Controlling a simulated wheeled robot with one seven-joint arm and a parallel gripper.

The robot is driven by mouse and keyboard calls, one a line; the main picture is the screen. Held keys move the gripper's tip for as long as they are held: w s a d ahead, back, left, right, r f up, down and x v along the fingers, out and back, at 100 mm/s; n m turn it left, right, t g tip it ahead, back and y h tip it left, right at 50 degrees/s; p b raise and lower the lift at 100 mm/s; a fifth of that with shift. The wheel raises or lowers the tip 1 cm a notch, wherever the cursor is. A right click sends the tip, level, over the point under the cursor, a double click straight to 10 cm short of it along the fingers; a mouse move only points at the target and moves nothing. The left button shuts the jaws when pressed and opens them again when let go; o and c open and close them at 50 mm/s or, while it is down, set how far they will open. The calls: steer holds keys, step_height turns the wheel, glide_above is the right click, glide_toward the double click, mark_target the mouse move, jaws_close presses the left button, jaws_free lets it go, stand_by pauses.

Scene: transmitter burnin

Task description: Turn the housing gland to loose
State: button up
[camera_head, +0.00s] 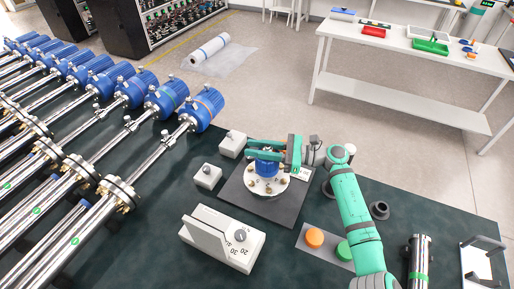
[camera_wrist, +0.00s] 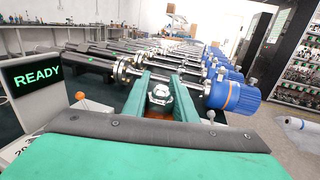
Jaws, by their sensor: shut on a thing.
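The blue transmitter housing (camera_head: 266,168) stands upright on a round pale flange (camera_head: 262,187) with bolts, on a dark square plate. My gripper (camera_head: 258,147) reaches in from the right at the top of the housing. In the wrist view my gripper (camera_wrist: 161,92) has its two green fingers on either side of the silver housing gland (camera_wrist: 160,95), shut on it. The gland's loose or tight position cannot be read. Most of the housing is hidden under the gripper in the wrist view.
A white dial box (camera_head: 222,240) stands front left; its screen (camera_wrist: 37,75) reads READY. Two small grey boxes (camera_head: 207,176) sit left of the plate. An orange button (camera_head: 314,237) and a green button (camera_head: 344,250) lie near my arm. Blue-headed transmitters (camera_head: 205,108) line the left.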

steer(key=o, duration=1.1)
steer(key=shift+c, duration=0.2)
steer(key=shift+a, duration=0.1)
steer(key=r, duration=0.3)
steer(key=shift+s+r, duration=0.3)
steer(key=shift+r, duration=0.05)
steer(key=s+r, duration=0.9)
steer(key=s, duration=0.4)
steer(key=shift+s+d+r, duration=0.15)
steer(key=shift+d, duration=0.2)
